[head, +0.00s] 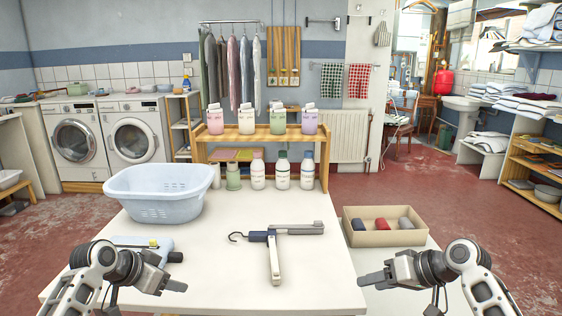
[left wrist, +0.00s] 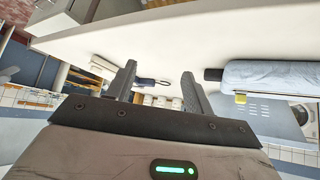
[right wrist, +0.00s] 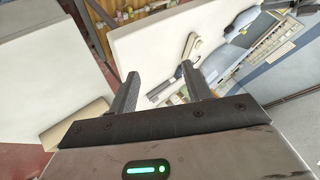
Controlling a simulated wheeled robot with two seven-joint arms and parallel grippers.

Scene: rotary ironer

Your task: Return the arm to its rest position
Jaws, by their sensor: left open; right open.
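My left gripper (head: 178,286) is low at the left front of the white table, fingers apart and empty. Its fingers also show in the left wrist view (left wrist: 160,88) with nothing between them. My right gripper (head: 372,282) is by the table's right front edge, fingers apart. It is empty in the right wrist view (right wrist: 158,88). A light blue roll with a black end (head: 150,243) lies at the table's left, partly hidden by my left arm; it shows in the left wrist view (left wrist: 270,74). A folding hanger (head: 273,250) with a dark hook lies mid-table, clear of both grippers.
A pale blue basket (head: 160,209) stands at the table's back left. Several bottles (head: 258,172) line the back edge below a wooden shelf. A cardboard box (head: 355,238) with rolled cloths sits on a lower surface at right. The table (head: 325,285) is bare at front right.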

